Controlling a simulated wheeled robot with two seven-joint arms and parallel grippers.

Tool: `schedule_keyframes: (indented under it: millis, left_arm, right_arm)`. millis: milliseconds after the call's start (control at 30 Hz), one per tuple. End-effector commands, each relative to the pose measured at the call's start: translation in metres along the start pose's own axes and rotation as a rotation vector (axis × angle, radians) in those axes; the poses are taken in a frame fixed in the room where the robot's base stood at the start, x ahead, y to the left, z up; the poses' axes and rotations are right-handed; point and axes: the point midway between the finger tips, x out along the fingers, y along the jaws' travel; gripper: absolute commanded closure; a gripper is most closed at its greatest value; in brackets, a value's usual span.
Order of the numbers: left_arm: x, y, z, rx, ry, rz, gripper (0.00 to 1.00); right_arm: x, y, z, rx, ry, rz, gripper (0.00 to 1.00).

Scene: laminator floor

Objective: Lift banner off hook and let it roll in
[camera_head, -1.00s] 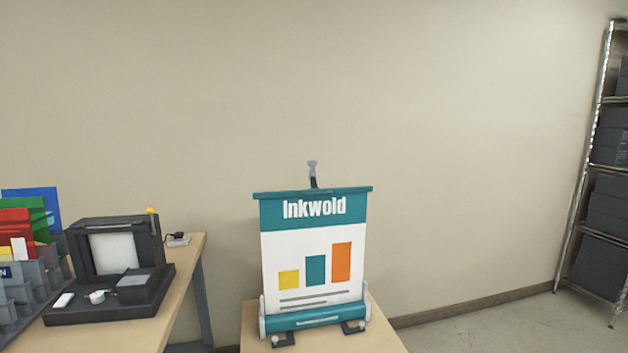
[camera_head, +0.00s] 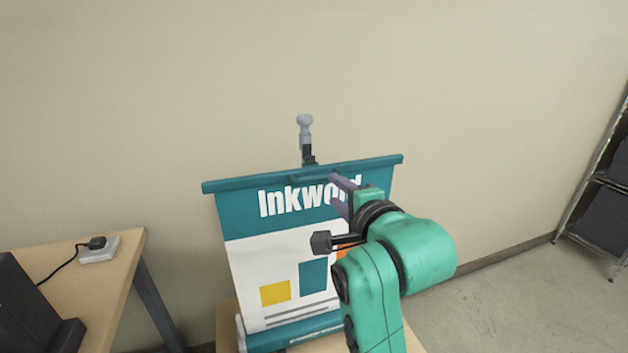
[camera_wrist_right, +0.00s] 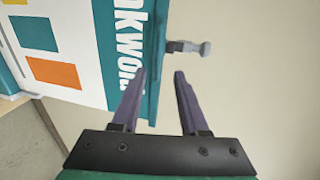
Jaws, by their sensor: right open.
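The teal and white "Inkwold" banner (camera_head: 240,215) stands pulled up from its base on a small table, its teal top bar (camera_head: 240,182) at the grey hook (camera_head: 305,138) on top of the pole behind it. My right gripper (camera_head: 335,190) is open in front of the banner's upper right part, below the top bar. In the right wrist view the banner (camera_wrist_right: 80,50) lies sideways and the hook (camera_wrist_right: 190,47) shows beyond the open fingers (camera_wrist_right: 158,80). The top bar's edge is near the left finger; I cannot tell if they touch. My arm hides part of the banner. My left gripper is out of view.
A wooden table (camera_head: 115,265) at left holds a white socket block (camera_head: 98,250) with a black plug and cable, and a dark machine (camera_head: 30,315) at its edge. A metal shelf (camera_head: 595,185) stands at far right. The wall behind is bare.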

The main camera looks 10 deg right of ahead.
Motion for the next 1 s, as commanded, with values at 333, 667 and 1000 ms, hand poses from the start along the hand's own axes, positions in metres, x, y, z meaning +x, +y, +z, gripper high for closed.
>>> schedule_keyframes:
  millis: [333, 667, 1000]
  left_arm:
    - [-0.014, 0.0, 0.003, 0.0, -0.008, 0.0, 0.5]
    - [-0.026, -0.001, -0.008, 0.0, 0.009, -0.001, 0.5]
    - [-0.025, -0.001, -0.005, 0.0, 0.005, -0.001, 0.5]
  right_arm:
    - [0.073, -0.002, 0.0, -0.003, 0.002, 0.004, 0.56]
    - [0.139, 0.0, -0.001, -0.001, 0.001, 0.002, 0.56]
    - [0.143, 0.001, 0.0, 0.0, 0.0, 0.001, 0.75]
